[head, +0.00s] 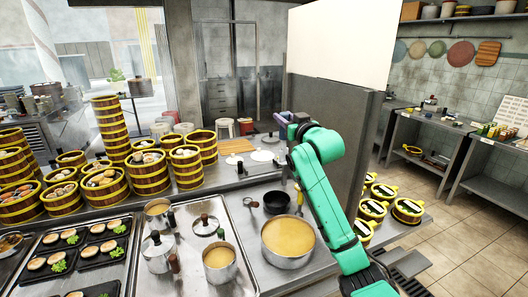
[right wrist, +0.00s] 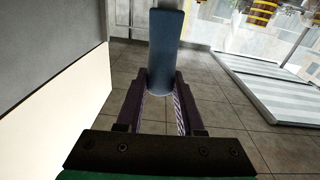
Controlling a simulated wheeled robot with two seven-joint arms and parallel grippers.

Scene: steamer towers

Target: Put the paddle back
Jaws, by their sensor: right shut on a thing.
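My right gripper (head: 284,117) is raised above the far side of the counter, beside the grey partition. In the right wrist view its two fingers (right wrist: 159,103) are shut on a blue-grey round handle (right wrist: 165,50), which I take to be the paddle's. A thinner grey shaft shows beyond the handle. The rest of the paddle is hidden or cannot be made out in the head view. My left gripper is in neither view.
A tall grey and white partition (head: 335,120) stands close to the right gripper. Bamboo steamers (head: 149,173) stand on the counter at left. A large pot (head: 288,262) and a dark pan (head: 277,208) sit nearer. A tray (head: 136,268) holds several smaller pots.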

